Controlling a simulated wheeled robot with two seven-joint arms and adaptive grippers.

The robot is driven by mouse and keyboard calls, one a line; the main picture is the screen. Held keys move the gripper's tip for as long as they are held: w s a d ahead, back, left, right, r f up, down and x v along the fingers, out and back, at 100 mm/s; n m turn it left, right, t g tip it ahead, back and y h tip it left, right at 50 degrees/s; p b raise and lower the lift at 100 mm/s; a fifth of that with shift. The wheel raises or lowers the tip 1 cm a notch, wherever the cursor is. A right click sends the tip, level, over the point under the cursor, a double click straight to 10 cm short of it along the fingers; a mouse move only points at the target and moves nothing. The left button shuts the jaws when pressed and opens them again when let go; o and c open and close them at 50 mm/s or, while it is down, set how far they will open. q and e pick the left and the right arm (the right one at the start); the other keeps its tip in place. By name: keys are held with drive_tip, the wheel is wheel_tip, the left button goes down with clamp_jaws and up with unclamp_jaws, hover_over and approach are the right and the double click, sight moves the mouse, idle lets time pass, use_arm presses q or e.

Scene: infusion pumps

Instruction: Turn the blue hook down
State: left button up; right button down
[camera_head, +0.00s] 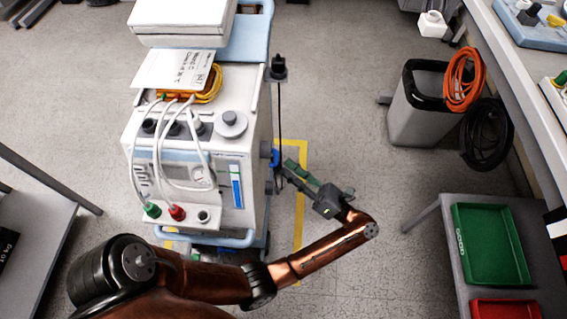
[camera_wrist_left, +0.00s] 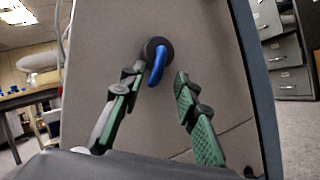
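The blue hook (camera_wrist_left: 157,68) sticks out from a round black mount (camera_wrist_left: 152,46) on the side panel of the pump machine (camera_wrist_left: 100,35). In the left wrist view it points downward, with a slight lean to the left. In the head view the blue hook (camera_head: 275,157) shows small on the right side of the pump machine (camera_head: 255,110). My left gripper (camera_wrist_left: 158,80) is open, with one green-padded finger on each side of the hook. There is a visible gap between the right finger and the hook. I cannot tell whether the left finger touches it. My right gripper is not in view.
A grey bin (camera_head: 425,115) with an orange hose (camera_head: 463,80) stands at the right. A green tray (camera_head: 488,243) and a red tray (camera_head: 505,309) sit on a low table at lower right. Open floor (camera_head: 345,120) lies right of the machine.

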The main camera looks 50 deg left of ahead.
use_arm(q)
drive_tip(key=shift+v, duration=1.95)
